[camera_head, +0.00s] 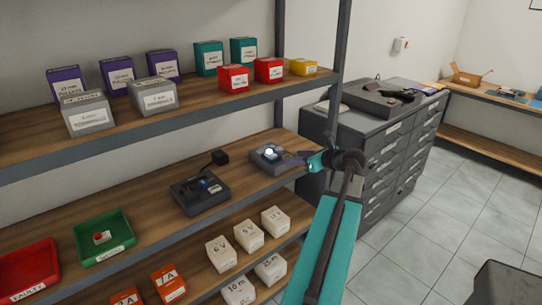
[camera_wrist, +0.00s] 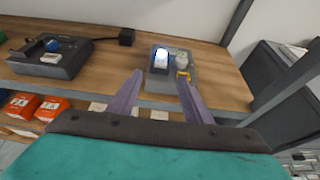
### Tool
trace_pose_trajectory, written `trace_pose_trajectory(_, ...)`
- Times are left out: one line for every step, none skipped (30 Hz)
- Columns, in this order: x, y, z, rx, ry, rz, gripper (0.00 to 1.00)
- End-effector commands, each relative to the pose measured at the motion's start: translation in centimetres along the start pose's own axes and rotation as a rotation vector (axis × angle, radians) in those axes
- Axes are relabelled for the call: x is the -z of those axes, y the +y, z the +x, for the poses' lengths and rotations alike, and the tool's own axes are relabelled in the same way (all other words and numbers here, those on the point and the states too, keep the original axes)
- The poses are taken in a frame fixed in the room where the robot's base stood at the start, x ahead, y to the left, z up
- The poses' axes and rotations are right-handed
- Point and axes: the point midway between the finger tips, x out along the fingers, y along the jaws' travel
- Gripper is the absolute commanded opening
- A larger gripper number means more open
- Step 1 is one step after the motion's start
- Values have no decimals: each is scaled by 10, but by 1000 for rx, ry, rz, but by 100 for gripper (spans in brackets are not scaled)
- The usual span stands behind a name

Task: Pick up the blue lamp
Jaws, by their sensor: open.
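A lit lamp with a bluish-white glow (camera_head: 270,153) sits on a small grey box (camera_head: 258,162) at the right end of the middle shelf. In the wrist view the lamp (camera_wrist: 161,59) stands just beyond the gap between my fingertips, beside a greyish bulb-like piece with a yellow base (camera_wrist: 182,64). A blue domed piece (camera_wrist: 52,45) sits on a dark device (camera_wrist: 60,66) to the left; that device also shows in the head view (camera_head: 200,197). My gripper (camera_head: 288,158) is open, its purple fingers (camera_wrist: 159,78) apart and empty, close to the grey box.
A black cube-shaped plug (camera_head: 220,157) lies behind the dark device. A green tray (camera_head: 104,240) and red tray (camera_head: 28,270) stand farther left. The upper shelf (camera_head: 200,105) holds several boxes above; a metal upright (camera_head: 341,40) and grey drawer cabinet (camera_head: 385,150) are to the right.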

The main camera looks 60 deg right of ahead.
Motion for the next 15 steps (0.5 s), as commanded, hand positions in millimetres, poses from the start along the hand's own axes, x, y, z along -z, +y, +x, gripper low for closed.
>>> trace_pose_trajectory(0, 0, 3, -1, 0, 0, 45)
trace_pose_trajectory(-1, -1, 5, -1, 0, 0, 45)
trace_pose_trajectory(-1, -1, 9, -2, 1, 0, 45)
trace_pose_trajectory(-1, -1, 12, -2, 1, 0, 45)
trace_pose_trajectory(-1, -1, 15, -2, 1, 0, 45)
trace_pose_trajectory(-1, -2, 20, -1, 1, 1, 45)
trace_pose_trajectory(-1, -2, 24, -1, 1, 1, 45)
trace_pose_trajectory(-1, -2, 28, -1, 1, 0, 45)
trace_pose_trajectory(-1, -2, 34, -2, 1, 0, 45)
trace_pose_trajectory(-1, -2, 38, -1, 1, 0, 45)
trace_pose_trajectory(-1, -2, 43, 0, 1, 0, 45)
trace_pose_trajectory(-1, -2, 48, -1, 1, 0, 45)
trace_pose_trajectory(-1, -2, 53, -1, 1, 0, 45)
trace_pose_trajectory(-1, -2, 57, -1, 1, 0, 45)
trace_pose_trajectory(-1, -2, 63, 0, 1, 0, 45)
